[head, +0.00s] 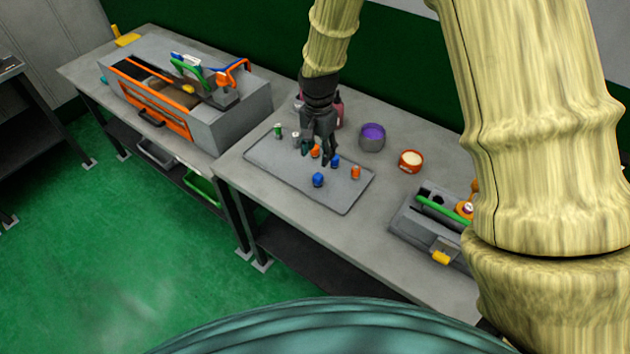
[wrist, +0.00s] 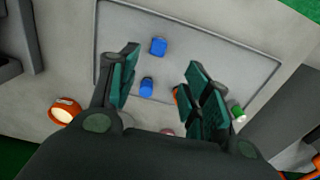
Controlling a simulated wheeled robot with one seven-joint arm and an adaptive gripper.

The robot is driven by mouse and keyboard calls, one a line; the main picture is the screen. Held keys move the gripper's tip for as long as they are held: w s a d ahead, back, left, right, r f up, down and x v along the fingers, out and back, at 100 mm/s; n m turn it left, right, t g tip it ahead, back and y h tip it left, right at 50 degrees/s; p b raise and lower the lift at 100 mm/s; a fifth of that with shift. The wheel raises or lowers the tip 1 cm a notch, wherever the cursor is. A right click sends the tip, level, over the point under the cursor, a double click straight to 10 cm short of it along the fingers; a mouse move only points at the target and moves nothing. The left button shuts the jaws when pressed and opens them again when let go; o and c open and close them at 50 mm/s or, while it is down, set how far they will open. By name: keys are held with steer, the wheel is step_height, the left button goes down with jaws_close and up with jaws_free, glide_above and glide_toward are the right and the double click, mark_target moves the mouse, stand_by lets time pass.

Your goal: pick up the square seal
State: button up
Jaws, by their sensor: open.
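Several small parts stand on a shallow grey tray (head: 262,160). A blocky blue part (wrist: 158,46) looks the most square; in the head view it is the front blue one (head: 318,179). I cannot tell surely whether it is the square seal. A second blue part (wrist: 146,86), more rounded, shows between my fingers in the wrist view and beside them in the head view (head: 335,161). My gripper (head: 316,157) points down over the tray, open, with nothing held between its fingertips (wrist: 163,60). An orange part (wrist: 175,96) is partly hidden by the right finger.
Another orange part (head: 355,172) and a green-and-white part (head: 278,131) stand on the tray. Right of it are a purple-filled container (head: 372,137), an orange cup (head: 411,161) and a grey fixture (head: 428,225). A large grey machine (head: 240,114) stands left.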

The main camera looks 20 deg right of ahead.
mark_target(318, 176)
steer(key=shift+s+f+p, duration=0.2)
steer(key=shift+f+p, duration=0.1)
steer(key=shift+f, duration=0.3)
step_height(318, 176, down, 3)
steer(key=shift+w+d+f+p, duration=0.1)
steer(key=shift+w+p, duration=0.05)
steer(key=shift+p, duration=0.25)
steer(key=shift+s+f+p, duration=0.15)
steer(key=shift+f+p, duration=0.3)
steer(key=shift+f, duration=0.3)
steer(key=shift+s+f+p, duration=0.1)
steer(key=shift+f+p, duration=0.3)
steer(key=shift+f, duration=0.35)
steer(key=shift+f+p, duration=0.7)
steer(key=shift+f, duration=1.05)
steer(key=c, duration=1.1)
